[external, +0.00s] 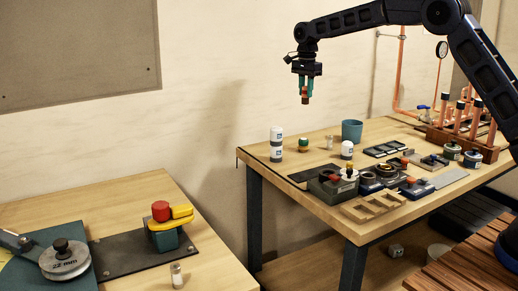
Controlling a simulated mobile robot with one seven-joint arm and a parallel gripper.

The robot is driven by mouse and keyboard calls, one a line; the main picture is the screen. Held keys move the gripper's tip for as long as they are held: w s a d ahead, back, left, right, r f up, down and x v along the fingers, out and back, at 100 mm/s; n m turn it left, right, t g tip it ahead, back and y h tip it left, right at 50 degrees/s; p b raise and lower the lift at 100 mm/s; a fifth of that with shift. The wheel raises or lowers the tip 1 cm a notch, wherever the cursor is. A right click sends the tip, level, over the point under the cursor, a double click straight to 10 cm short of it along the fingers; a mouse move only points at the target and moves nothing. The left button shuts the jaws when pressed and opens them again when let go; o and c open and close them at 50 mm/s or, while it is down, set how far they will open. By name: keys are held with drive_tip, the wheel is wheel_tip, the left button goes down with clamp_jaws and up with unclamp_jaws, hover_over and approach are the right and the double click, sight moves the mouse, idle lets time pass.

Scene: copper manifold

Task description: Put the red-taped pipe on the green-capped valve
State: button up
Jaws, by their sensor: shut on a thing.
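My gripper (305,92) hangs high above the back left part of the workbench, pointing down. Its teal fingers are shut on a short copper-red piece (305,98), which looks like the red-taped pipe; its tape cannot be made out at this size. The piece is in the air, well clear of everything below. A small round thing with green and orange bands (303,145) stands on the bench almost straight below; I cannot tell whether it is the green-capped valve.
White-and-grey canisters (276,144) and a teal cup (352,131) stand beside it on the workbench (277,162). Upright black-topped copper pipes (459,116) stand in a wooden rack at right. Tools crowd the front. A second table (123,203) at left carries a red-and-yellow device.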

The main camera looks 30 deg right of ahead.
wheel_tip(320, 180, down, 14)
drive_tip(key=shift+r, duration=0.1)
idle(0.5)
drive_tip(key=o, duration=1)
